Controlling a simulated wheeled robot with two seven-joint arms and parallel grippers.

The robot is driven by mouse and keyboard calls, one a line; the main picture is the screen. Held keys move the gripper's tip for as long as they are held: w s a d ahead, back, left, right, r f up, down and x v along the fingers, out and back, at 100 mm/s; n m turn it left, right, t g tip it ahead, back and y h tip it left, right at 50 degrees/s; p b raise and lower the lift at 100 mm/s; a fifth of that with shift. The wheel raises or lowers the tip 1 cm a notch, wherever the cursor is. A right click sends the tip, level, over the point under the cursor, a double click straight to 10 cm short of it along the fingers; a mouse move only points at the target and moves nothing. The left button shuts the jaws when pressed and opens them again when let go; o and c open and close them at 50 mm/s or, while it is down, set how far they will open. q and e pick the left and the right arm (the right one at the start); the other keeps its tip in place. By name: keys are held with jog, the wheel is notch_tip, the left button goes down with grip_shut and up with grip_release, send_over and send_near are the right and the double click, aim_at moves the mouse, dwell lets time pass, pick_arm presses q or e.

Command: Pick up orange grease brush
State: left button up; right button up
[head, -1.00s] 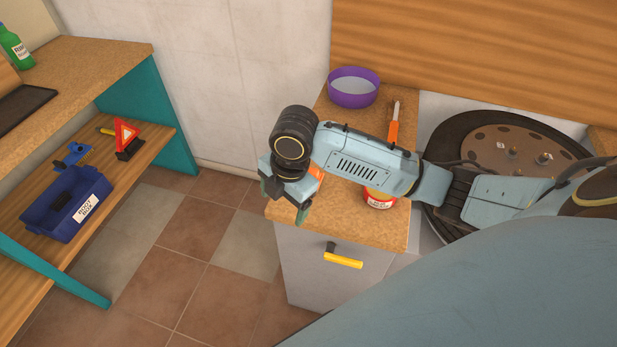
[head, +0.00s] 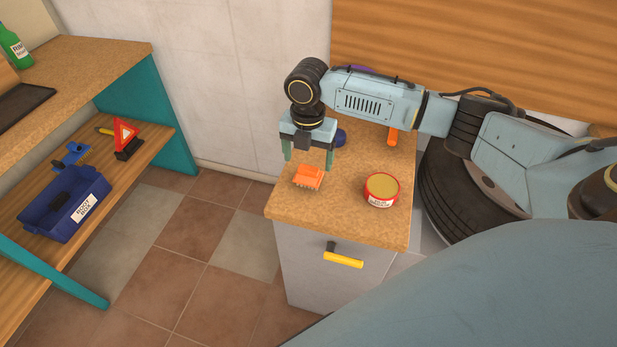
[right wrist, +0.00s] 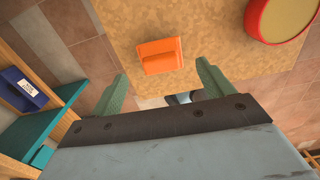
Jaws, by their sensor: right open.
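The orange grease brush (head: 309,177), a small block with short bristles at its lower edge, lies on the cabinet's wooden top near its left edge. It also shows as an orange block in the right wrist view (right wrist: 160,56). My right gripper (head: 308,159) is open and empty, pointing down just above and behind the brush in the head view. In the right wrist view the brush lies ahead of and between the open fingers (right wrist: 163,70), apart from them. My left gripper is not in view.
A red tin (head: 382,190) stands right of the brush. A dark blue object (head: 340,137) and an orange-handled tool (head: 392,137) lie behind, partly hidden by my right arm. A tyre (head: 460,190) is to the right. The cabinet top in front of the brush is clear.

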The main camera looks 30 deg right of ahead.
aim_at(309, 168)
notch_tip(309, 168, down, 5)
jog(key=shift+s+f+b, duration=0.1)
jog(key=shift+f+b, duration=0.1)
jog(key=shift+b, duration=0.25)
jog(key=shift+f, duration=0.1)
jog(key=shift+c, duration=1.5)
jog(key=c, duration=0.8)
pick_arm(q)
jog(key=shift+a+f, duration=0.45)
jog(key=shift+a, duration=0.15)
